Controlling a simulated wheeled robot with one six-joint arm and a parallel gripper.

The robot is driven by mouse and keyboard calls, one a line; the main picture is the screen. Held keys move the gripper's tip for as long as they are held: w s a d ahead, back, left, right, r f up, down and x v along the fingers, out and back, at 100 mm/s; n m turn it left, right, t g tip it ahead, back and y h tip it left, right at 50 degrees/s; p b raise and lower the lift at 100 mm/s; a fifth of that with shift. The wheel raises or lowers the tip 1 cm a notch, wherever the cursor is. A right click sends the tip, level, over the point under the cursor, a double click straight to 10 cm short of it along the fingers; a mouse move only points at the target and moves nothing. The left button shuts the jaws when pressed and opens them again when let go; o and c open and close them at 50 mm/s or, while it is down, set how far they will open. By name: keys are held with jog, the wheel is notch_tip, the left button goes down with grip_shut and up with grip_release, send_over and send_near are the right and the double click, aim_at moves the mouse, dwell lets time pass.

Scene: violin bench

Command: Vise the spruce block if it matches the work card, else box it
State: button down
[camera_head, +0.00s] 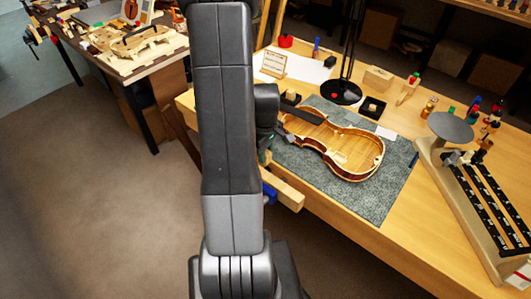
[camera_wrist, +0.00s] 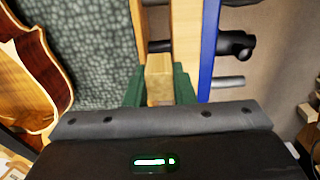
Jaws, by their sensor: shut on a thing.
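My gripper (camera_wrist: 159,88), with green fingers, is shut on a pale spruce block (camera_wrist: 159,76) in the wrist view. The vise (camera_wrist: 186,38) is just beyond the block, with wooden jaws, a blue plate and dark and grey rods. The block lines up near the gap between the jaws; I cannot tell whether it is inside or above it.
A violin body (camera_head: 350,152) lies on the grey-green mat (camera_head: 385,198), close left of my gripper in the wrist view. A round grey disc (camera_head: 450,126) is at right.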

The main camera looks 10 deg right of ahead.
jog(key=shift+f+b, duration=1.05)
jog(key=shift+f, duration=0.15)
jog(key=shift+r, duration=0.2)
jog(key=shift+r+p, duration=0.7)
jog(key=shift+f+b, duration=0.85)
jog(key=shift+b, duration=0.15)
dwell(1.4)
jog(key=c, duration=1.1)
grip_release()
jog(key=shift+a, duration=0.1)
jog(key=shift+c, duration=0.2)
jog(key=shift+w+r, duration=0.15)
jog(key=shift+r, duration=0.05)
